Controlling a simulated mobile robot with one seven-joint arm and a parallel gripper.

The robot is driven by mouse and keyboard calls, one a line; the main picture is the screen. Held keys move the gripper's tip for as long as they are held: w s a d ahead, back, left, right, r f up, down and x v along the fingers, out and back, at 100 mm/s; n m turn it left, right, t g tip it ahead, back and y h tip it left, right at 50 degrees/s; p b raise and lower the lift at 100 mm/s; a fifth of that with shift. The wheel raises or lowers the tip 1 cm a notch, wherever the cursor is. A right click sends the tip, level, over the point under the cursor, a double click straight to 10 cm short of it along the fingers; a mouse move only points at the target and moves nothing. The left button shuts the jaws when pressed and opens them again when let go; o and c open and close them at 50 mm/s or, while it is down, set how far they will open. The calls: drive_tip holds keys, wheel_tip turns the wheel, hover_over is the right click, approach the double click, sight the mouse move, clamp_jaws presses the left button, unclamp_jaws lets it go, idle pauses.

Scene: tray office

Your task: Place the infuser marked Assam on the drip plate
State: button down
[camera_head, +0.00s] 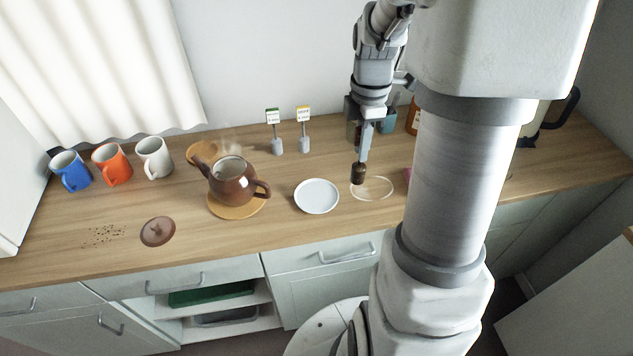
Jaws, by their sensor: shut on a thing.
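My gripper (361,160) points down over the counter, right of the white plate. It is shut on a small dark brown cylinder (358,174), held just above or at the counter; I cannot tell whether it touches. No marking shows on this cylinder. The white round plate (317,196), which looks like the drip plate, is empty. The tag writing is too small to read, so I cannot tell which thing is marked Assam.
A pale ring (372,198) lies beside the held cylinder. A brown teapot (231,182), apparently steaming, sits on a wooden mat left of the plate. A brown lid (157,232), dark crumbs and blue, orange and white mugs are further left. Bottles stand behind my arm.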

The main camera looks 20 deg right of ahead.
drive_tip(key=w+a+f, duration=0.6)
drive_tip(key=a+f, duration=0.1)
drive_tip(key=f, duration=0.2)
drive_tip(key=shift+w+a+f, duration=0.15)
drive_tip(key=shift+w+f, duration=0.05)
drive_tip(key=shift+f, duration=0.15)
drive_tip(key=shift+f, duration=0.2)
drive_tip(key=c, duration=0.8)
unclamp_jaws()
drive_tip(key=shift+c, duration=0.2)
drive_tip(key=shift+r, duration=0.1)
